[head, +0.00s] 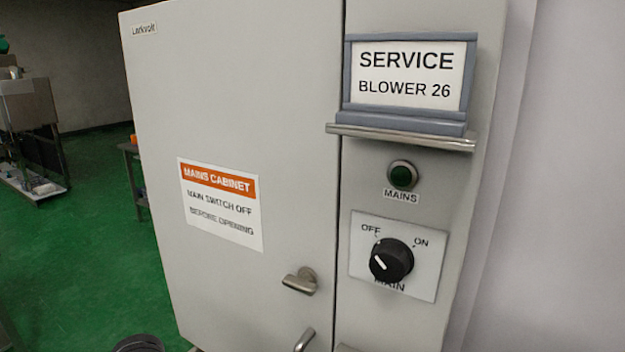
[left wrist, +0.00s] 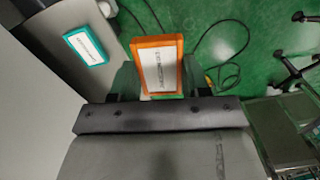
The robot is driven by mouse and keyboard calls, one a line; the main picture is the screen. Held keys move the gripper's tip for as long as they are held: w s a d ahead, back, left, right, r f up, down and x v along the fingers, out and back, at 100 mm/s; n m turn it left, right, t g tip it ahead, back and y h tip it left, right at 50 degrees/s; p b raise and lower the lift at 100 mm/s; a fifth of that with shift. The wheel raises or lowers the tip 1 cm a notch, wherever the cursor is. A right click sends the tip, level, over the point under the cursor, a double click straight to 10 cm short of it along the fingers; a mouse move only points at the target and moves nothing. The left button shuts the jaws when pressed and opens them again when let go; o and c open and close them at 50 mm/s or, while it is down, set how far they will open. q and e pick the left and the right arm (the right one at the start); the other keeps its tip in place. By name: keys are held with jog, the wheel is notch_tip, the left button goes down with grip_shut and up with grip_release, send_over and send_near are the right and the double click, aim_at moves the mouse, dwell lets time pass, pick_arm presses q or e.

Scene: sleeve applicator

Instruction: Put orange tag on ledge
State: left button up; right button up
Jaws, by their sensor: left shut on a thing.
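My left gripper (left wrist: 158,78) is shut on the orange tag (left wrist: 158,66), an orange-framed plate with a white face and small dark lettering too blurred to read. It is held between the two dark fingers, above the green floor in the left wrist view. Neither the tag nor my left gripper can be made out in the head view. The ledge (head: 400,138) is a narrow metal strip on the grey cabinet front. A grey-framed sign (head: 408,78) reading SERVICE BLOWER 26 stands on it, covering most of its length. My right gripper is in neither view.
The cabinet (head: 250,110) has a metal handle (head: 300,281), a green MAINS lamp (head: 403,175) and a black rotary switch (head: 391,260) below the ledge. In the left wrist view, a teal-framed tag (left wrist: 86,46) is on a grey surface and cables lie on the floor.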

pick_arm(q)
jog(key=m, duration=0.2)
jog(key=d+r+m, duration=0.1)
jog(key=m, duration=0.2)
jog(key=shift+s+d+r+m, duration=0.15)
jog(key=shift+s+d+m, duration=0.15)
jog(key=shift+d, duration=0.1)
jog(key=m, duration=0.2)
jog(key=d+m, duration=0.1)
jog(key=m, duration=0.1)
jog(key=shift+s+r, duration=0.1)
jog(key=shift+r, duration=0.3)
